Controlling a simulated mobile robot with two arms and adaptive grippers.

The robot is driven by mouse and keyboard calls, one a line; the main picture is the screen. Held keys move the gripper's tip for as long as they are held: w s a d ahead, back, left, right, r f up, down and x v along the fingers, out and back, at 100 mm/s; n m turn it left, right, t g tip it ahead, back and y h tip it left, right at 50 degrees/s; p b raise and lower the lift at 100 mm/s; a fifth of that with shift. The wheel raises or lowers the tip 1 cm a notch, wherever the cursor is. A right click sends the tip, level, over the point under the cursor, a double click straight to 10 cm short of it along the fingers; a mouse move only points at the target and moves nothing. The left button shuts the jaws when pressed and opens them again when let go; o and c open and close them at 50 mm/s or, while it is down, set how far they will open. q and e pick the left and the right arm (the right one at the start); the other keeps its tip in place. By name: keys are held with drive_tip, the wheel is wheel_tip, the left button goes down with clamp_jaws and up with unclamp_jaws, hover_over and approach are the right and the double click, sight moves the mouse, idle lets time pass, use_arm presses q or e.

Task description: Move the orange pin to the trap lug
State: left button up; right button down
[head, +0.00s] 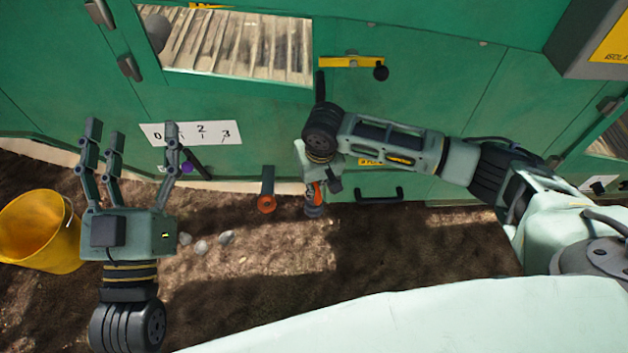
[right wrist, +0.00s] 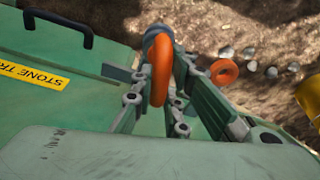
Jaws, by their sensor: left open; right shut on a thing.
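The orange pin (right wrist: 158,68) shows as an orange ring between the fingers of my right gripper (right wrist: 160,92) in the right wrist view. The right gripper (head: 314,193) is shut on it, low against the green machine, and mostly hides the pin (head: 317,193) in the head view. My left gripper (head: 132,135) is open and empty in front of the numbered scale, on the left.
A second orange ring (head: 267,204) sits at the end of a grey bracket left of my right gripper. A black handle (head: 378,196) is to the right, near a yellow stone label (right wrist: 32,76). A yellow bucket (head: 38,230) and several stones (head: 201,247) are on the soil.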

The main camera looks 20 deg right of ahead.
drive_tip(key=c, duration=1.7)
unclamp_jaws()
drive_tip(key=shift+o, duration=0.2)
drive_tip(key=shift+r, duration=0.1)
wheel_tip(320, 180, up, 12)
drive_tip(key=s, duration=0.2)
drive_tip(key=shift+d, duration=0.25)
drive_tip(key=shift+w+f, duration=0.1)
drive_tip(key=shift+f, duration=0.1)
